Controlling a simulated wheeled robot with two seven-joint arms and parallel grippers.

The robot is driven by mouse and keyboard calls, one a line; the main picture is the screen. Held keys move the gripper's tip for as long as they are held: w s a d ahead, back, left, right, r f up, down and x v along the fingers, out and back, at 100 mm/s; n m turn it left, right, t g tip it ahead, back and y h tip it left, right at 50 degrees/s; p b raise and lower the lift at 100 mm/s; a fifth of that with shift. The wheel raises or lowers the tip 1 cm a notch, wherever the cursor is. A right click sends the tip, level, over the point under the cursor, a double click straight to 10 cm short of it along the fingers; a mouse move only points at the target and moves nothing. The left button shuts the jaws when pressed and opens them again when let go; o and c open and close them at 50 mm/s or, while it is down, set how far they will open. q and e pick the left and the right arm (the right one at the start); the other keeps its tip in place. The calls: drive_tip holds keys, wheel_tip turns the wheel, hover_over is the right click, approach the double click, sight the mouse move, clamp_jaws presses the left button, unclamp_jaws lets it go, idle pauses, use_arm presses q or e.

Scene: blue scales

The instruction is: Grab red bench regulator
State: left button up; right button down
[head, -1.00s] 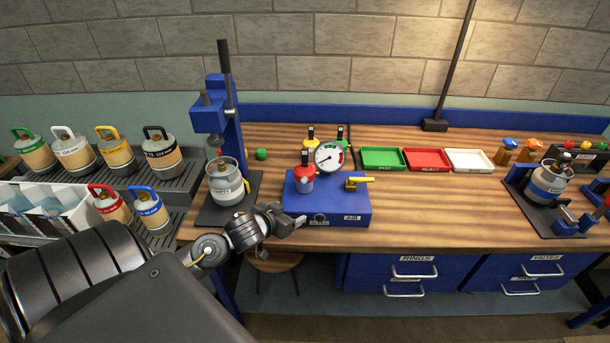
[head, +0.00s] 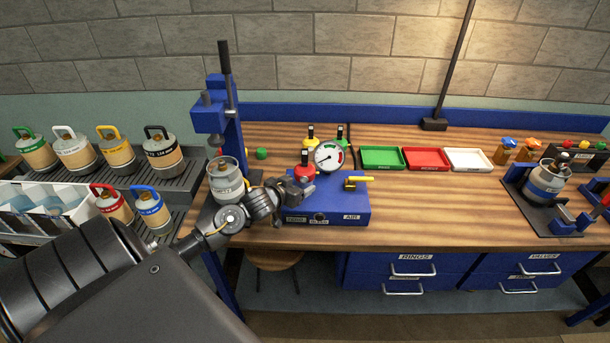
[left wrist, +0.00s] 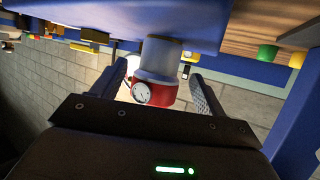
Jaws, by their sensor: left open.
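The red bench regulator (head: 305,173) stands on the left part of the blue bench box (head: 345,205), in front of the round gauge (head: 328,157). My left gripper (head: 301,188) is open at the regulator's near left side and partly hides its lower part. In the left wrist view the regulator's red body with a small dial (left wrist: 166,94) and its grey base show between the two spread fingers of the gripper (left wrist: 158,70). A gap shows beside it, and I cannot tell whether a finger touches. My right gripper is not in view.
A blue press (head: 215,120) with a grey canister (head: 225,178) stands just left of the box. A yellow-handled valve (head: 358,182) sits on the box's right part. Green (head: 383,157), red (head: 427,159) and white (head: 469,160) trays lie behind right.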

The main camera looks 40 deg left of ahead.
sight(305, 180)
use_arm(q)
drive_tip(key=shift+w+p, duration=0.3)
drive_tip(key=shift+w, duration=0.1)
drive_tip(key=p+x, duration=0.1)
drive_tip(key=x, duration=0.2)
drive_tip(key=shift+w+a+f, duration=0.1)
drive_tip(key=shift+w+f, duration=0.05)
drive_tip(key=shift+f, duration=0.05)
drive_tip(key=shift+w+f, duration=0.3)
drive_tip(key=shift+w, duration=0.1)
drive_tip(key=shift+r, duration=0.1)
drive_tip(key=c, duration=1.3)
drive_tip(key=shift+r, duration=0.65)
drive_tip(key=s+r, duration=0.1)
drive_tip(key=r, duration=0.1)
drive_tip(key=s+r, duration=0.2)
drive_tip(key=r, duration=0.1)
drive_tip(key=s+r+b, duration=0.1)
drive_tip(key=s+r, duration=0.1)
drive_tip(key=r, duration=0.1)
drive_tip(key=a+v, duration=0.1)
drive_tip(key=v, duration=0.8)
drive_tip(key=shift+s+d+r, duration=0.15)
drive_tip(key=shift+s+d, duration=0.2)
drive_tip(key=shift+d, duration=0.05)
